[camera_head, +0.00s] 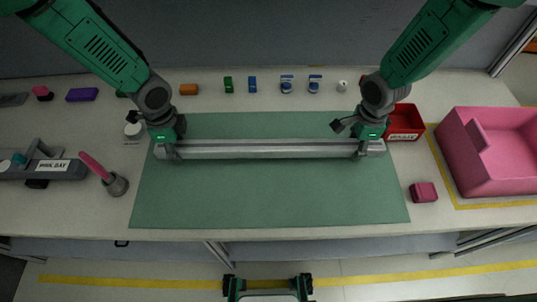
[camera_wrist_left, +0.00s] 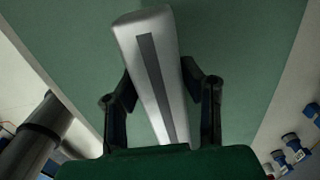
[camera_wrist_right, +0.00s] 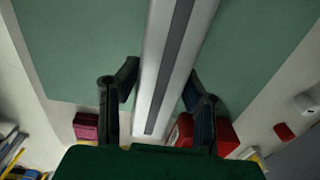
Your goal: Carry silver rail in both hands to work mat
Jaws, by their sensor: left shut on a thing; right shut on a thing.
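The silver rail (camera_head: 265,149) lies lengthwise from left to right over the upper part of the green work mat (camera_head: 270,195). I cannot tell whether it touches the mat or hangs just above it. My left gripper (camera_head: 168,150) is shut on the rail near its left end. The left wrist view shows the rail (camera_wrist_left: 152,70) between the two fingers, with a dark slot along it. My right gripper (camera_head: 364,148) is shut on the rail near its right end. The right wrist view shows the rail (camera_wrist_right: 172,60) between the fingers.
A red bin (camera_head: 404,122) stands just right of my right gripper. A pink bin (camera_head: 490,150) and a small crimson block (camera_head: 423,192) are further right. Several small parts line the back edge. The mat's front half is clear.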

